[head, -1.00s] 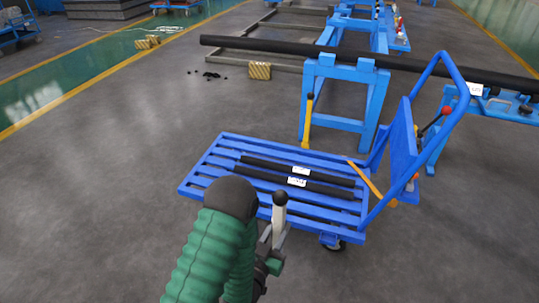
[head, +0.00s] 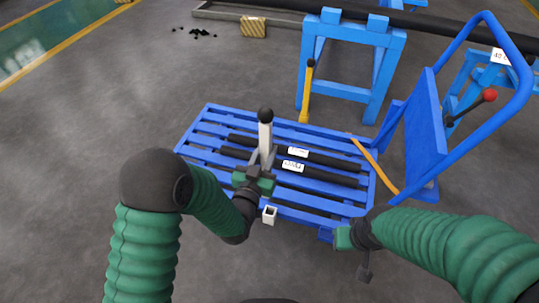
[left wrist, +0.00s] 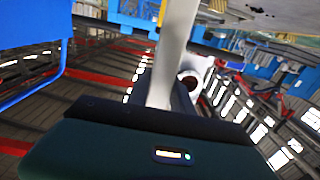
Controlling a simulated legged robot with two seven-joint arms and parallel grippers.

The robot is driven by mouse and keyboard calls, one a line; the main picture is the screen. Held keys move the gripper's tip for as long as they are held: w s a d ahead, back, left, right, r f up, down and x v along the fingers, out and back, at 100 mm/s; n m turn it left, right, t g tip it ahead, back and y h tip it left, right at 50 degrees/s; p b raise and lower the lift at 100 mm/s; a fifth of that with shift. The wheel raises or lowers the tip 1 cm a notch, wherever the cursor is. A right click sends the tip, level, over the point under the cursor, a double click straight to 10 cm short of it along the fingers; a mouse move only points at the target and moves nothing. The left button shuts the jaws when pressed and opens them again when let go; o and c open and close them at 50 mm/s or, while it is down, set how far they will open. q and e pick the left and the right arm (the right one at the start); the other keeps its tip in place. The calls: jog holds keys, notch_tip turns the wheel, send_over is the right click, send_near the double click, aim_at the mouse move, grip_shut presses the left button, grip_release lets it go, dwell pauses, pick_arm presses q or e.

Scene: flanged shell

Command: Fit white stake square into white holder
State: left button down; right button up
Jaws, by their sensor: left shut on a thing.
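The white stake (head: 265,138) has a black ball on top and stands roughly upright in my left gripper (head: 262,160), which is shut on it above the blue cart. In the left wrist view the stake (left wrist: 172,55) runs up from the gripper body, and its lower end is hidden. The white holder (head: 269,215), a small square socket with an open top, sits at the cart's near edge, below and nearer than the left gripper. My right gripper (head: 348,240) is near the cart's front right corner, right of the holder; its jaws are not clear.
The blue slatted cart (head: 215,128) carries two black bars (head: 335,161) with white labels. Its blue push handle (head: 525,75) rises at right. A blue stand (head: 349,45) with a yellow lever (head: 307,92) is behind it.

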pick_arm(q)
jog(key=shift+w+d+r, duration=0.1)
jog(key=shift+w+d, duration=0.1)
jog(key=shift+d, duration=0.45)
jog(key=shift+s, duration=0.1)
notch_tip(320, 180, down, 11)
jog(key=b, duration=0.9)
jog(key=shift+s+f+b, duration=0.1)
jog(key=shift+f+b, duration=3.1)
jog(key=shift+f, duration=0.6)
dwell(0.7)
jog(key=c, duration=1)
grip_release()
jog(key=shift+c, duration=0.2)
